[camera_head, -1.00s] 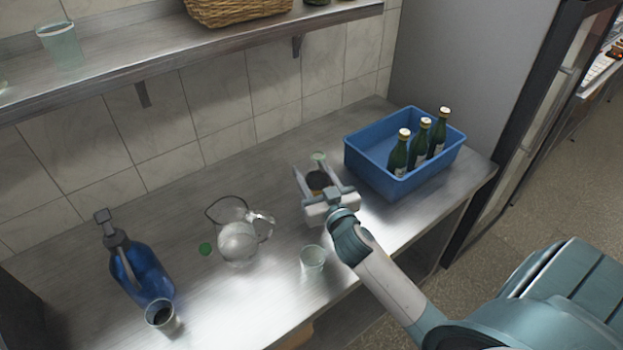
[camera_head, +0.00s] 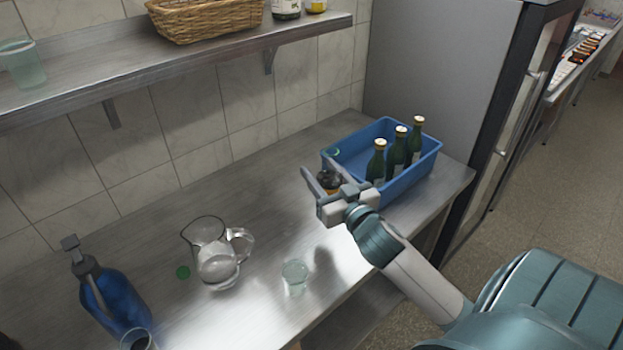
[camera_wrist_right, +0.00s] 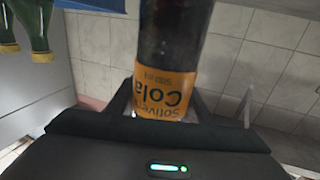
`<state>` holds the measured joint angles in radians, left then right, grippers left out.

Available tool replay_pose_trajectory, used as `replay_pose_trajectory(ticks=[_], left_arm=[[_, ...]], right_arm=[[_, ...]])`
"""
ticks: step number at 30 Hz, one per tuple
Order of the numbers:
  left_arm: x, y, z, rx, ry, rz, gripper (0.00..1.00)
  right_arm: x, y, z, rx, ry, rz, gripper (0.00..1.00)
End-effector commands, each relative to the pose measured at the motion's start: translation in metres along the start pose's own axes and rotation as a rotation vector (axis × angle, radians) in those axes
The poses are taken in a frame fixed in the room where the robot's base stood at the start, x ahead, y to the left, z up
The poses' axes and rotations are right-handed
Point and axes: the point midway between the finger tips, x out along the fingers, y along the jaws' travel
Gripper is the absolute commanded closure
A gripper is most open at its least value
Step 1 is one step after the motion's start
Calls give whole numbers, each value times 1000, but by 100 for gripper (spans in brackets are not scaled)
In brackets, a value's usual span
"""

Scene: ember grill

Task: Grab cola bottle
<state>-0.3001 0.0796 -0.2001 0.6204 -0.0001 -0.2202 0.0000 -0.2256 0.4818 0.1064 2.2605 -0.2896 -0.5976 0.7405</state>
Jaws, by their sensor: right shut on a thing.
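The cola bottle is dark with an orange label reading "Cola"; it fills the middle of the right wrist view (camera_wrist_right: 165,85), upside down in that picture. In the head view a small part of the cola bottle (camera_head: 329,180) shows between the fingers. My right gripper (camera_head: 322,178) is shut on it and holds it at the near left side of the blue crate (camera_head: 405,188). The gripper hides much of the bottle in the head view, and I cannot tell its exact height above the counter. My left gripper is not in view.
Several green bottles (camera_head: 397,155) stand in the crate's right part; its left part looks free. A glass pitcher (camera_head: 215,255), a clear cup (camera_head: 294,278) and a blue pump bottle (camera_head: 112,300) stand on the metal counter (camera_head: 250,205). A shelf (camera_head: 190,68) runs above.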

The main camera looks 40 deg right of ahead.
Motion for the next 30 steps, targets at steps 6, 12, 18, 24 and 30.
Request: replay_pose_trajectory(ticks=[6, 12, 18, 24, 30], left_arm=[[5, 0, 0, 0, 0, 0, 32], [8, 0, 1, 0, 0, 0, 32], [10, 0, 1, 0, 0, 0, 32], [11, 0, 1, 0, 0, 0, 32], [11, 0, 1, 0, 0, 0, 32]], right_arm=[[-8, 13, -10, -2, 3, -1, 88], [-13, 22, -16, -2, 3, -1, 88], [-16, 28, -20, -1, 2, 0, 88], [-18, 31, -23, -1, 2, -1, 88], [-19, 33, -24, -1, 2, -1, 88]])
